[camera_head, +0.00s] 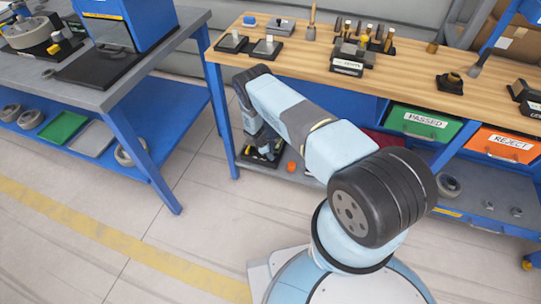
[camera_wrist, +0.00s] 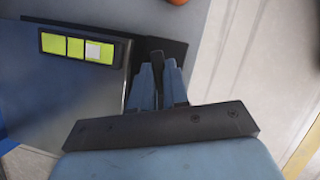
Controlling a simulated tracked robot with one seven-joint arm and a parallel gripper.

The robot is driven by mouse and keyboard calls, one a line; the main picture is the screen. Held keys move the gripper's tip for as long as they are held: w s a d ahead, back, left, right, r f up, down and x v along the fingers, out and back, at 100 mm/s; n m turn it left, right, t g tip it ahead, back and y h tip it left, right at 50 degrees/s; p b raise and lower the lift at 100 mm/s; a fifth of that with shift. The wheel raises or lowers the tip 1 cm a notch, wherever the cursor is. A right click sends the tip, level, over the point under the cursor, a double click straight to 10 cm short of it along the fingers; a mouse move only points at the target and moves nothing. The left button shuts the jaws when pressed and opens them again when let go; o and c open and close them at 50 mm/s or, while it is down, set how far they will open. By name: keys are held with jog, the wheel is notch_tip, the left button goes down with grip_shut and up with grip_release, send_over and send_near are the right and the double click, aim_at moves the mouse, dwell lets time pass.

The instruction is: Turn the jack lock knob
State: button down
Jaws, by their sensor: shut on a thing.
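In the wrist view, my gripper (camera_wrist: 158,84) is shut on a narrow dark piece, which I take to be the jack lock knob (camera_wrist: 157,62). Its blue fingers stand close on either side of it. Most of the knob is hidden between the fingers, so I cannot tell how far it is turned. In the head view, my arm reaches under the front of the wooden bench, and the knob cannot be made out there.
The wooden bench (camera_head: 400,82) carries several small fixtures and tools. Below it are a green PASSED bin (camera_head: 424,122) and an orange REJECT bin (camera_head: 500,145). A small orange object (camera_head: 291,168) lies on the lower shelf. A blue-legged table (camera_head: 140,75) stands left, with open floor between.

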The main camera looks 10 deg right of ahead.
jog(key=c, duration=1.1)
grip_release()
jog(key=v, duration=1.3)
jog(key=shift+w+a+r, duration=0.1)
jog(key=shift+w+r, duration=0.05)
jog(key=shift+r, duration=0.15)
